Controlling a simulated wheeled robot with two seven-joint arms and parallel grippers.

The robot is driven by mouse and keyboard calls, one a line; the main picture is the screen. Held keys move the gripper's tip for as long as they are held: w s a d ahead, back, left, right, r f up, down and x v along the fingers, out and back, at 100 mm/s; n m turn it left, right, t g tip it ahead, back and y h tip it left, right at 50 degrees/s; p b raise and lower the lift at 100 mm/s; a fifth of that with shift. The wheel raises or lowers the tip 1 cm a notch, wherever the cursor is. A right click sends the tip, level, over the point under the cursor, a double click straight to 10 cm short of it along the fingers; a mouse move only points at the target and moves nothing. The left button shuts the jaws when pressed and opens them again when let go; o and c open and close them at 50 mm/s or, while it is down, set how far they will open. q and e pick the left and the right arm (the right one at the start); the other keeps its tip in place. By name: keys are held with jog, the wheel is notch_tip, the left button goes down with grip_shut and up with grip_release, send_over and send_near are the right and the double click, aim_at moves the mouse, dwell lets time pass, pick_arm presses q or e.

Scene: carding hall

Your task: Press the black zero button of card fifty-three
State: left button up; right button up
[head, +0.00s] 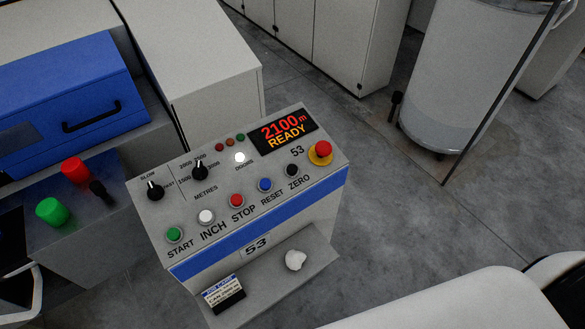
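The panel of card 53 (225,207) is a grey sloped console in the middle of the head view, with a blue stripe and a "53" label on its front. The black ZERO button (291,170) is at the right end of its button row, with "ZERO" printed below it. Left of it are the blue RESET (265,184), red STOP (236,200), white INCH (206,216) and green START (174,234) buttons.
A red emergency stop (322,150) on a yellow base sits close right of ZERO. A white lump (295,260) and a small printed card (223,293) lie on the shelf below. A white can (460,80) stands at upper right. Floor is clear right of the console.

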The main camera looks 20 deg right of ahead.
grip_shut()
dwell(1.4)
